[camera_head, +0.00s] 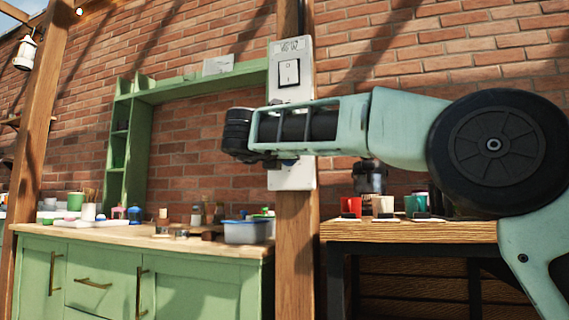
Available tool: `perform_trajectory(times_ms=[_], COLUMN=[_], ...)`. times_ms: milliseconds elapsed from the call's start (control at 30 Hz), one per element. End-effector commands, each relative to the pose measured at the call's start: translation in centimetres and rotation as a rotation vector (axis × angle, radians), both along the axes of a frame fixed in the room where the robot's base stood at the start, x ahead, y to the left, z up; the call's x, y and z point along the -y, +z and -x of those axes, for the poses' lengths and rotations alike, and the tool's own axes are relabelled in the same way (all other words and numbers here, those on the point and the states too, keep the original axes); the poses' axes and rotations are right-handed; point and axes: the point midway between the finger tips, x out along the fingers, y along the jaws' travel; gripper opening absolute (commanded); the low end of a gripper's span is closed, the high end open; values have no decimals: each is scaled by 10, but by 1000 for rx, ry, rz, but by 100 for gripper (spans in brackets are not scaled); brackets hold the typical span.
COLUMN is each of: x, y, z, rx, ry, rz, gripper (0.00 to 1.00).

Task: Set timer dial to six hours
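A pale grey control panel (291,179) is fixed to the wooden post. A label plate and a white rocker switch (289,72) show on its upper part. My pale green forearm crosses in front of the panel's middle, so the timer dial is not clearly visible. A small blue patch shows just under the arm on the panel; I cannot tell what it is. My gripper (263,160) is a dark shape at the left end of the arm, by the panel's left edge. Its fingers are not distinct, and I cannot tell whether it touches anything.
The wooden post (296,240) stands between a green cabinet (190,282) on the left and a wooden table (410,230) on the right. A grey-blue tub (245,232) and small jars stand on the cabinet. Several cups, including a red one (350,206), stand on the table. A brick wall is behind.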

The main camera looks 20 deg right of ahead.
Motion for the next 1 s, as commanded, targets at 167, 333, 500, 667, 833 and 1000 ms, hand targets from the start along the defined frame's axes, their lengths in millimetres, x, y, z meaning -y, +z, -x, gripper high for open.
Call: perform_trajectory(times_ms=[167,333,500,667,833,1000], x=[1,1,1,1,0,-2], y=[-2,-2,-1,-1,-1,0], z=[0,0,0,0,0,3], rx=[10,13,14,14,14,14], ry=[-4,-4,-3,-3,-2,0], rz=[-20,-24,-23,-22,-22,-22], gripper=[14,14,14,58,58,58])
